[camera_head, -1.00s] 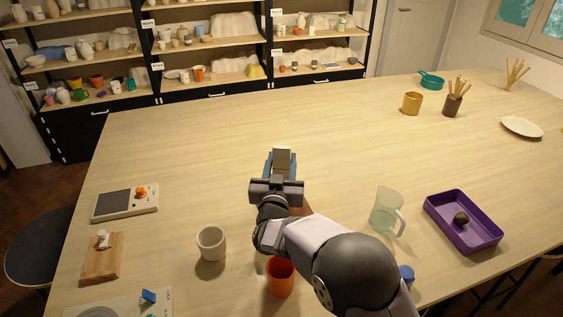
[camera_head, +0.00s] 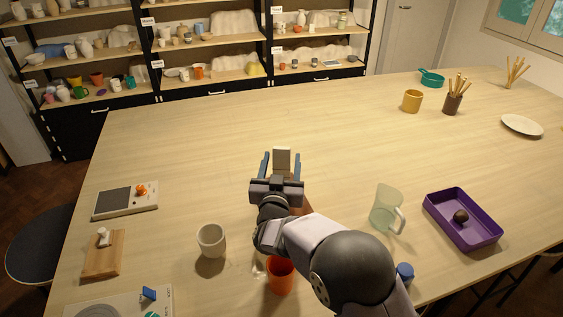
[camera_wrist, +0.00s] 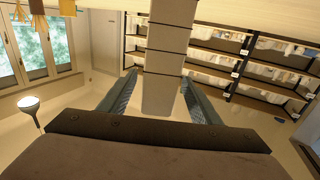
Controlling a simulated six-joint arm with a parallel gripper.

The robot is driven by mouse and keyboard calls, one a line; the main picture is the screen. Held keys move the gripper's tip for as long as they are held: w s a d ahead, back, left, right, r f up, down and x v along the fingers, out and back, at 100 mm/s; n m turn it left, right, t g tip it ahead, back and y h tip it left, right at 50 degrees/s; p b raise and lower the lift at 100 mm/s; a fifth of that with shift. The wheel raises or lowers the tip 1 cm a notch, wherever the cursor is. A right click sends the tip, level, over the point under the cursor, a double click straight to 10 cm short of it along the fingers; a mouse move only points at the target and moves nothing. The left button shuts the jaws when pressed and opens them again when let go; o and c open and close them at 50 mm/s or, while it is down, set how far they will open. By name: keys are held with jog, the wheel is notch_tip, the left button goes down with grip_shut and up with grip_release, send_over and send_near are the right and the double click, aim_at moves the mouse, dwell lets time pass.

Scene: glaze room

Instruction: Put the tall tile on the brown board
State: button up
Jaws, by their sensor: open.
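The tall tile (camera_head: 282,157) is a pale upright slab just beyond my gripper (camera_head: 281,168). In the wrist view the tile (camera_wrist: 166,55) shows between the two fingers (camera_wrist: 160,92), with a gap on each side. The gripper is open around it. The tile's foot is hidden in the head view, so I cannot tell what it stands on. A small brown patch (camera_head: 301,207) shows beside my wrist, mostly hidden by my arm; I cannot tell whether it is the brown board.
A tan wooden board (camera_head: 92,268) with a small white item lies at left, below a scale-like device (camera_head: 112,202). A white cup (camera_head: 211,241), orange cup (camera_head: 280,277), glass jug (camera_head: 384,208) and purple tray (camera_head: 437,210) stand near my arm. The table beyond the tile is clear.

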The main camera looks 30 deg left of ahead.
jog(key=shift+s+d+b, duration=0.15)
jog(key=shift+s+b, duration=0.15)
jog(key=shift+s, duration=0.2)
jog(key=b+v, duration=0.1)
jog(key=v, duration=0.2)
jog(key=shift+s+d, duration=0.1)
jog(key=shift+s, duration=0.15)
notch_tip(320, 180, up, 6)
jog(key=shift+s+d+r+b, duration=0.1)
jog(key=shift+s+d+b, duration=0.05)
jog(key=shift+b, duration=0.65)
jog(key=shift+r, duration=0.55)
